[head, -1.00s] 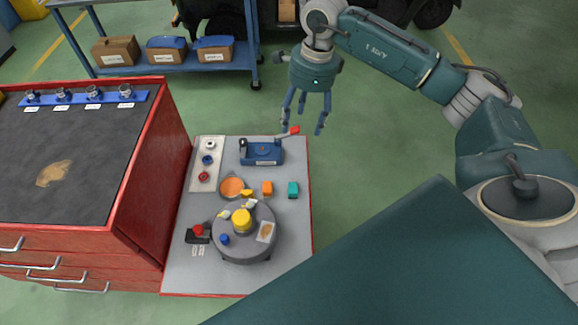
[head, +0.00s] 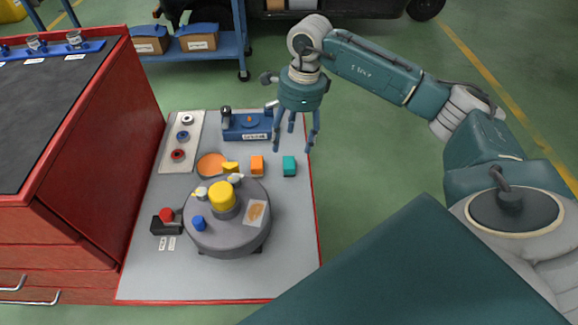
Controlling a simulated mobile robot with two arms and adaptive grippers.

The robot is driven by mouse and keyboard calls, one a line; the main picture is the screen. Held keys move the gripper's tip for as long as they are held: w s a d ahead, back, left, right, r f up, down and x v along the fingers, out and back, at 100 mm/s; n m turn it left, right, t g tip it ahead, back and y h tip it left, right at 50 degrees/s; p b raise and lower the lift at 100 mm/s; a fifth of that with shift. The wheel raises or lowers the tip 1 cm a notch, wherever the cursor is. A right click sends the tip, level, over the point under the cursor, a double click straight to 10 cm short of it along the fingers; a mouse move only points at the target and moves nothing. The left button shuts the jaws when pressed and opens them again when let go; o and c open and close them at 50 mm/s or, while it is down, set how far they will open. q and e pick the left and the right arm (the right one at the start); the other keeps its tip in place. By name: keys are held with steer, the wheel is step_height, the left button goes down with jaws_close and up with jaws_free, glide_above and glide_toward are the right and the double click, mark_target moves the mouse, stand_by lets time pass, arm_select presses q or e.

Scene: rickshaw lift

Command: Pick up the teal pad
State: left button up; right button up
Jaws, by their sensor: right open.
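The teal pad (head: 289,166) is a small block lying on the grey work surface (head: 285,270) near its right edge. An orange block (head: 257,166) lies just to its left. My right gripper (head: 294,146) is open and empty, its fingers pointing down. In the picture its fingertips are just above the teal pad; the height between them is hard to tell. My left gripper does not show.
A round grey turntable (head: 240,235) with a yellow knob (head: 222,197) stands left of the pad. A blue device (head: 245,126) stands behind. An orange dish (head: 211,165) is further left. A red cabinet (head: 135,130) bounds the left side. Floor is clear on the right.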

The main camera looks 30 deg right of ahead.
mark_target(289, 162)
steer(key=f, duration=0.4)
steer(key=shift+w+a+f, duration=0.15)
steer(key=shift+a+f, duration=0.05)
steer(key=shift+f, duration=0.15)
steer(key=f, duration=0.5)
steer(key=shift+a+b, duration=0.2)
steer(key=shift+b, duration=0.2)
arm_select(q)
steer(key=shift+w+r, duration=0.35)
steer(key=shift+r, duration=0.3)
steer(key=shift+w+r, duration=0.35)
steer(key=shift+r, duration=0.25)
arm_select(e)
steer(key=c, duration=1.4)
